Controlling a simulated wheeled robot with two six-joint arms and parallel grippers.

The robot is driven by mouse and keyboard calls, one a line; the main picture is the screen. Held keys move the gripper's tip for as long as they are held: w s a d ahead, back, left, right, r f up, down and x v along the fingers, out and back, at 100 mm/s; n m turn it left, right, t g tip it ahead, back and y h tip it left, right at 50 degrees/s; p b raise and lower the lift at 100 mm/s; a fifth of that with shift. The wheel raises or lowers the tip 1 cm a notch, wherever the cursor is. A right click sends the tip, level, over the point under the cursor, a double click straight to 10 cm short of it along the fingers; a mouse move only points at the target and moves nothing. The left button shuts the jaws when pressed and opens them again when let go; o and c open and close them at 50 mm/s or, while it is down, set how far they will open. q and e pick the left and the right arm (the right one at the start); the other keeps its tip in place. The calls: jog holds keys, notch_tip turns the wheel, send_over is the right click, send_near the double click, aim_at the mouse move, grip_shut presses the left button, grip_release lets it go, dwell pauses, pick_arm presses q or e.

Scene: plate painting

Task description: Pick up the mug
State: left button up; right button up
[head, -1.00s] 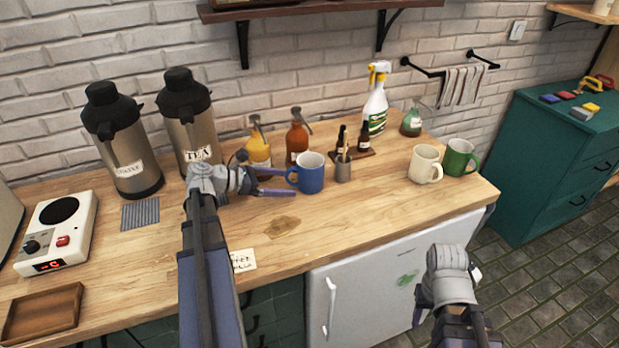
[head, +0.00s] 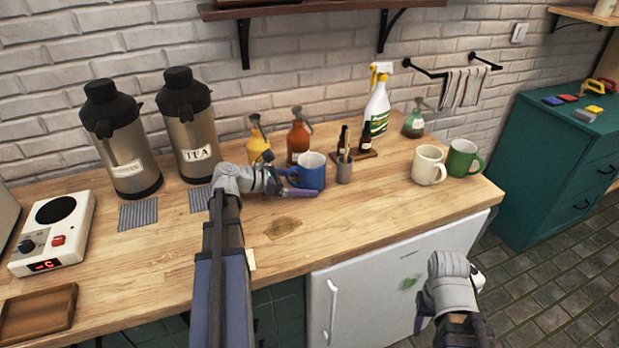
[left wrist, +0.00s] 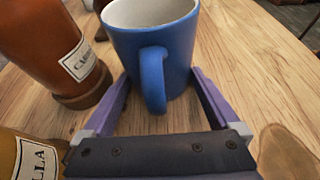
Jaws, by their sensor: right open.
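A blue mug (head: 309,174) stands upright on the wooden counter, its handle towards my left gripper. My left gripper (head: 290,181) is open, with one finger on each side of the mug's lower part. In the left wrist view the same mug (left wrist: 158,45) stands between the two spread fingers (left wrist: 163,95), its handle pointing at the palm. A cream mug (head: 427,166) and a green mug (head: 462,159) stand together at the counter's right end. My right gripper (head: 448,302) is open in front of the white fridge; its fingers are mostly hidden.
An amber pump bottle (head: 297,142) and a yellow one (head: 257,147) stand just behind the mug. A grey stirrer cup (head: 344,172) stands close to its right. A brown stain (head: 283,228) lies on the counter in front. Two flasks (head: 190,130) stand to the left.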

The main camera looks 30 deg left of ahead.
pick_arm(q)
jog(key=c, duration=1.3)
jog(key=shift+c, duration=0.3)
jog(key=shift+r, duration=0.15)
